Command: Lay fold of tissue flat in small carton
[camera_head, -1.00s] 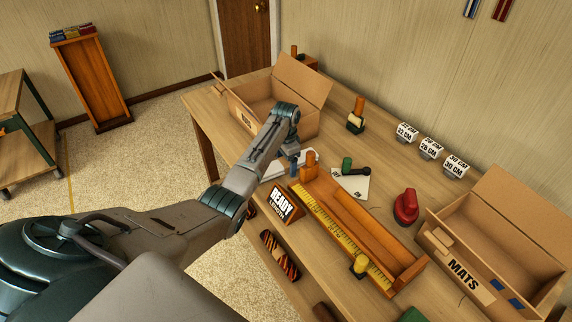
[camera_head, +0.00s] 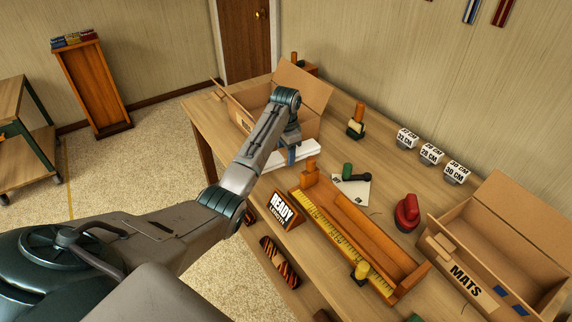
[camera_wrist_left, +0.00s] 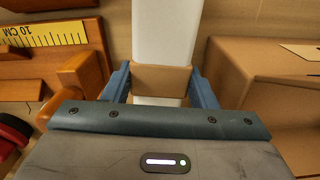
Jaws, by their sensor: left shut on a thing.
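My left gripper (camera_head: 291,152) is shut on the fold of tissue, a white strip with a brown band. The tissue (camera_head: 302,154) shows beside the fingers in the head view, at the near side of the open cardboard carton (camera_head: 304,129) at the back left of the table. In the left wrist view the blue fingers (camera_wrist_left: 160,82) clasp the brown band, and the white tissue (camera_wrist_left: 165,32) extends past it both ways. A carton (camera_wrist_left: 265,62) stands right of the gripper there. My arm hides part of the carton in the head view. My right gripper is not in view.
An orange wooden trough with a yellow ruler (camera_head: 345,245) and a READY sign (camera_head: 283,210) stand near the front edge. A MATS carton (camera_head: 500,250) is at the right. A red object (camera_head: 407,213) and a stamp (camera_head: 356,122) stand between.

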